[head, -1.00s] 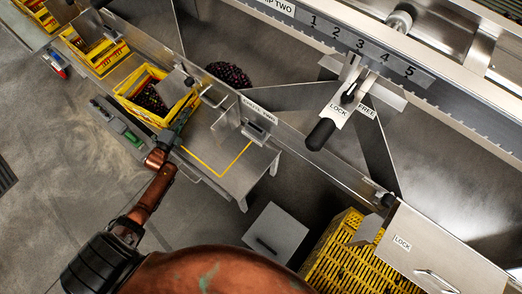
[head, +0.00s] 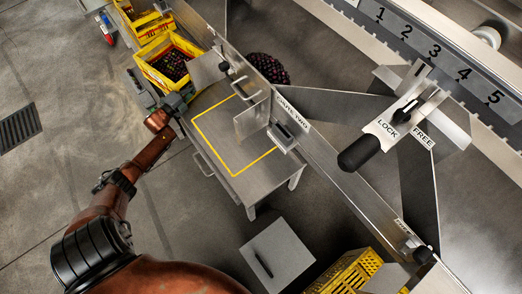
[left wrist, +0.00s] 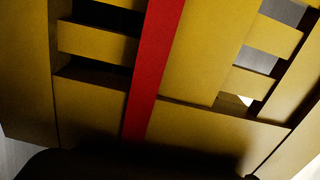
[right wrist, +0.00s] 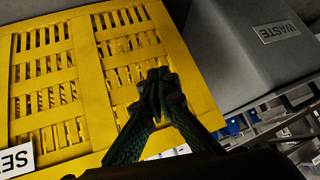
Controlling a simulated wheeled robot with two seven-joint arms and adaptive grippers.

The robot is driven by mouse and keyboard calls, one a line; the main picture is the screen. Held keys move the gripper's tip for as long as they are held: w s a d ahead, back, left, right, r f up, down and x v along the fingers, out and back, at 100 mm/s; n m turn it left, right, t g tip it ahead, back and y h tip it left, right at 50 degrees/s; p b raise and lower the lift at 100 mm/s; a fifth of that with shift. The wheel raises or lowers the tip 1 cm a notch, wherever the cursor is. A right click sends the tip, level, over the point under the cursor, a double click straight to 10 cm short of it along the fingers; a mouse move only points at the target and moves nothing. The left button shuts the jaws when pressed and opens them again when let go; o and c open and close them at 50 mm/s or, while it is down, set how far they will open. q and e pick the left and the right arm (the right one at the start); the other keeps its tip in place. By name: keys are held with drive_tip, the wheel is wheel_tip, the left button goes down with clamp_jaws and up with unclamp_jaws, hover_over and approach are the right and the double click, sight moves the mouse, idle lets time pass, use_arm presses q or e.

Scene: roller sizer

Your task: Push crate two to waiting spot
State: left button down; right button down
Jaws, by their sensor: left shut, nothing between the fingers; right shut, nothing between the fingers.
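A yellow crate (head: 151,76) holding dark round fruit stands on the bench at upper left in the head view. A yellow-outlined square, the likely waiting spot (head: 235,140), lies empty on the metal table nearer me. My left gripper (head: 183,95) is shut and empty at the crate's near side; contact is hard to tell. In the left wrist view, a yellow slatted crate wall (left wrist: 90,110) with a red upright strip fills the picture. My right gripper (right wrist: 158,78) is shut and empty in front of a yellow slatted crate (right wrist: 60,85). No number shows on either crate.
A metal guide wall (head: 330,180) with a GATE TWO label runs behind the table. A LOCK/FREE lever (head: 370,148) sits right of it. Another yellow crate (head: 143,28) stands behind the fruit crate. A grey WASTE bin (right wrist: 265,50) is beside my right gripper.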

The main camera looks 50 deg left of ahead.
use_arm(q)
drive_tip(key=a, duration=0.1)
drive_tip(key=a+b, duration=0.1)
drive_tip(key=shift+w+a+f, duration=0.1)
drive_tip(key=shift+a+f, duration=0.15)
drive_tip(key=shift+a, duration=0.05)
drive_tip(key=shift+a+r, duration=0.2)
drive_tip(key=shift+a, duration=0.15)
drive_tip(key=shift+w, duration=0.1)
drive_tip(key=shift+d, duration=0.15)
